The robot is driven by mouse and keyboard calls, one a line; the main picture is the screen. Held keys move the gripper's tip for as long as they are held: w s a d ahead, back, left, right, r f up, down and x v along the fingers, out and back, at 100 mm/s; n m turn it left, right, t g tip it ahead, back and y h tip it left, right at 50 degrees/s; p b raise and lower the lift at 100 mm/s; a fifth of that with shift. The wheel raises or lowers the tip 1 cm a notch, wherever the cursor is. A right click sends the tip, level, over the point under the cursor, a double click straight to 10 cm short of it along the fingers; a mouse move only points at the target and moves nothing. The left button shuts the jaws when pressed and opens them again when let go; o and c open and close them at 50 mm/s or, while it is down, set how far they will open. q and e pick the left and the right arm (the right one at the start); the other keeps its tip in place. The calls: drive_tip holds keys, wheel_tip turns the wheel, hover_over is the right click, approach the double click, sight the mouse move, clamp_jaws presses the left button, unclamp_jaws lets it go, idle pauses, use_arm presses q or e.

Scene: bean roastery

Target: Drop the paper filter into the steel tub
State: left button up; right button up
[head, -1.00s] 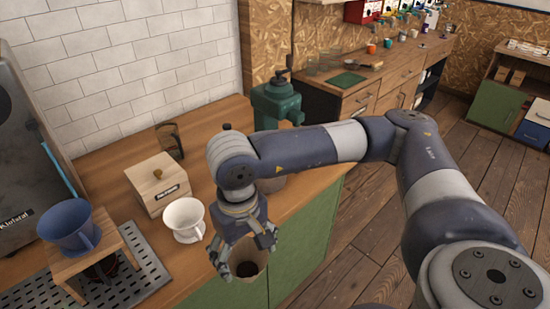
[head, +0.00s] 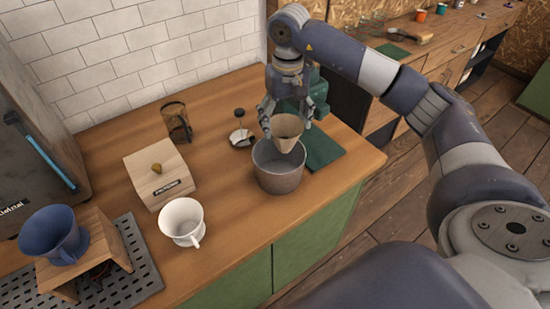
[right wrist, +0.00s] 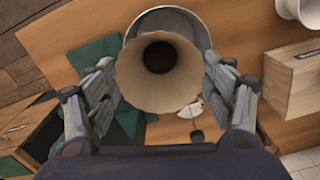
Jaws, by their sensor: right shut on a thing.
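The paper filter (head: 287,131) is a tan cone with dark matter inside, held upright over the steel tub. My right gripper (head: 285,118) is shut on it. In the right wrist view the paper filter (right wrist: 158,72) sits between the two fingers of the right gripper (right wrist: 160,95), its dark inside facing the camera. The steel tub (head: 277,179) is a grey round tub standing on the wooden counter, directly below the filter. Its rim (right wrist: 137,24) shows behind the filter in the right wrist view. The left gripper is not in view.
A white cup (head: 182,220) and a wooden box with a knob (head: 160,177) stand left of the tub. A glass-like brown cylinder (head: 176,122) is behind them. A blue dripper (head: 53,233) sits on a wooden stand. A green mat (head: 322,150) lies right of the tub.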

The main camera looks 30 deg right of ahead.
drive_tip(key=shift+s+f+b, duration=0.25)
drive_tip(key=shift+f+b, duration=0.35)
drive_tip(key=shift+f, duration=0.45)
wheel_tip(320, 180, down, 3)
drive_tip(key=shift+b, duration=0.8)
drive_tip(key=shift+w+f, duration=0.1)
drive_tip(key=shift+f, duration=0.3)
drive_tip(key=o, duration=0.8)
drive_tip(key=shift+o, duration=0.2)
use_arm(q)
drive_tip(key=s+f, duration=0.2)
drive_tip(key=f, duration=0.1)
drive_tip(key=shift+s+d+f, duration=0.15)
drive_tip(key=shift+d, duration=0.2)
